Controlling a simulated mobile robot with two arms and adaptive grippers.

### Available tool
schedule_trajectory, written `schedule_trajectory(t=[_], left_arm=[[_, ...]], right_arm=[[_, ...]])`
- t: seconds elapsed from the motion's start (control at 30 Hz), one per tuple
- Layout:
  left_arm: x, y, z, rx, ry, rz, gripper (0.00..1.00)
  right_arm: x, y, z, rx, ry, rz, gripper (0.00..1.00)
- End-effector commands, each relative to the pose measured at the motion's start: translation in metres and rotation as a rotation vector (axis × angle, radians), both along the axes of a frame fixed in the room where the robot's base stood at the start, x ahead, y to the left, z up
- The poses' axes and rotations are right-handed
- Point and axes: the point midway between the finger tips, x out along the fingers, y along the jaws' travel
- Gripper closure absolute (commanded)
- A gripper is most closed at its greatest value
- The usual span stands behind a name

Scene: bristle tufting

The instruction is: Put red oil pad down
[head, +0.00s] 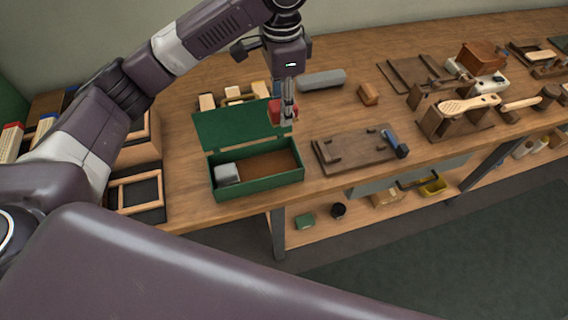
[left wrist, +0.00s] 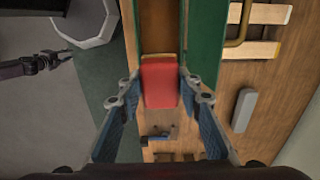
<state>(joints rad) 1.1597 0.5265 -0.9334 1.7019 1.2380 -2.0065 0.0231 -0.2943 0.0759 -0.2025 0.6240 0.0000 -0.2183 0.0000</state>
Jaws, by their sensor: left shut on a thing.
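The red oil pad (head: 274,111) is a small red block in the jaws of my left gripper (head: 286,112). In the left wrist view the pad (left wrist: 160,82) sits between the two fingers, which are shut on it. The gripper hangs above the right end of an open green box (head: 259,184). The pad appears to be in the air, apart from the box. In the left wrist view a dark gripper, apparently my right one (left wrist: 45,62), shows small at the left edge, over the floor; its jaw state is unclear.
The box's green lid (head: 235,124) stands open at the back. A grey block (head: 227,173) lies in the box's left end; the brown-floored right part looks empty. A wooden jig board (head: 355,150) lies to the right. A grey bar (head: 322,79) and a wooden block (head: 368,94) lie behind.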

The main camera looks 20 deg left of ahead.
Motion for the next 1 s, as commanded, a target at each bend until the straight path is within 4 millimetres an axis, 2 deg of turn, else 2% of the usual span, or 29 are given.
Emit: schedule_trajectory(t=[0.13,0.5,0.6,0.83,1.0], left_arm=[[0.0,-0.002,-0.021,-0.001,0.007,-0.02,0.87],[0.0,0.0,-0.117,0.002,0.006,-0.016,0.87],[0.0,0.0,-0.136,0.001,0.003,-0.015,0.87],[0.001,0.0,-0.158,0.0,0.001,-0.016,0.87],[0.001,-0.001,-0.184,0.0,0.002,-0.014,0.87]], right_arm=[[-0.001,-0.004,-0.002,-0.004,0.002,-0.002,0.73],[-0.008,-0.008,0.009,-0.01,0.012,-0.003,0.73],[-0.009,-0.008,0.01,-0.01,0.013,-0.003,0.73],[-0.009,-0.007,0.012,-0.009,0.013,-0.002,0.73],[-0.009,-0.007,0.015,-0.008,0.014,-0.001,0.73]])
